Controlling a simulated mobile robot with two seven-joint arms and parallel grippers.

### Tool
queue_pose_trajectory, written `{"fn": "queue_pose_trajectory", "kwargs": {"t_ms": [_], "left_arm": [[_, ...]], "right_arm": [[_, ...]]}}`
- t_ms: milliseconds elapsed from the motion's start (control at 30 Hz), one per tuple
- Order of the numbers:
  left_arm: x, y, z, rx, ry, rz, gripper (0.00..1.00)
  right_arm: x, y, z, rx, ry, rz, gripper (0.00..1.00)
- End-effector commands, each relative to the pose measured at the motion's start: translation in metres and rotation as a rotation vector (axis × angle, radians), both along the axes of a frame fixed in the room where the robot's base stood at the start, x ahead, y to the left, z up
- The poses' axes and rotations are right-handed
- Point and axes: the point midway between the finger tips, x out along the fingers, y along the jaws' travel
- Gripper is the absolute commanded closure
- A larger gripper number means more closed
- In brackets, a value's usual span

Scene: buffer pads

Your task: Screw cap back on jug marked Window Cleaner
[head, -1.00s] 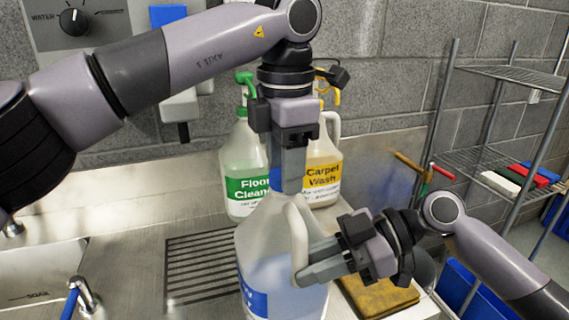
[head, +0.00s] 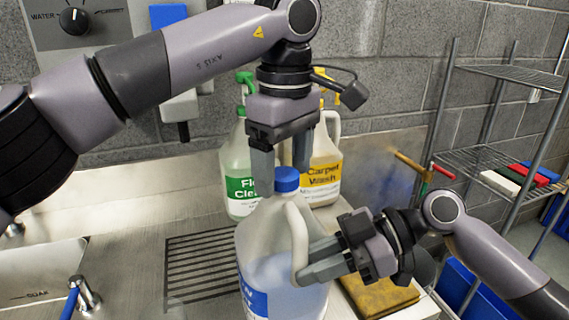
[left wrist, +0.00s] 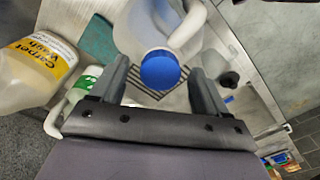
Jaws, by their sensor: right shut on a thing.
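The jug (head: 268,262) with blue liquid and a blue label stands in front of me; its label is mostly turned away, so its words cannot be read. A blue cap (head: 286,179) sits on its mouth; how tightly it is on cannot be told. My left gripper (head: 281,168) points down just above the cap, open and empty, a finger on either side. In the left wrist view the cap (left wrist: 160,69) lies between the spread fingers (left wrist: 162,90), touching neither. My right gripper (head: 303,268) is shut on the jug's handle (head: 298,232).
The Floor Cleaner jug (head: 240,165) and the Carpet Wash jug (head: 323,172) stand close behind. A brown sponge or pad (head: 379,297) lies right of the jug. A drain grate (head: 205,268) and sink (head: 38,275) are at left. A wire rack (head: 500,160) stands at right.

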Motion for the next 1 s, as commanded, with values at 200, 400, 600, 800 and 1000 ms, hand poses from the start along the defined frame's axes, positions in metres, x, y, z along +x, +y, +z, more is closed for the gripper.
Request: {"fn": "queue_pose_trajectory", "kwargs": {"t_ms": [200,400,600,800,1000], "left_arm": [[0.000,-0.001,0.001,-0.001,0.000,0.000,0.25],[0.000,-0.002,0.018,-0.002,-0.002,0.001,0.25],[-0.001,-0.001,0.049,-0.002,-0.002,0.002,0.25],[-0.001,-0.001,0.068,-0.001,-0.002,0.002,0.25],[-0.001,-0.001,0.075,-0.001,0.001,0.000,0.25]], "right_arm": [[0.000,0.000,0.000,0.000,0.001,0.001,1.00],[0.000,0.000,0.000,0.000,0.001,0.000,1.00],[0.000,0.000,0.000,0.000,0.001,0.000,1.00],[0.000,0.000,0.000,0.001,0.001,0.000,1.00],[0.000,0.000,0.000,0.001,0.000,0.001,1.00]]}}
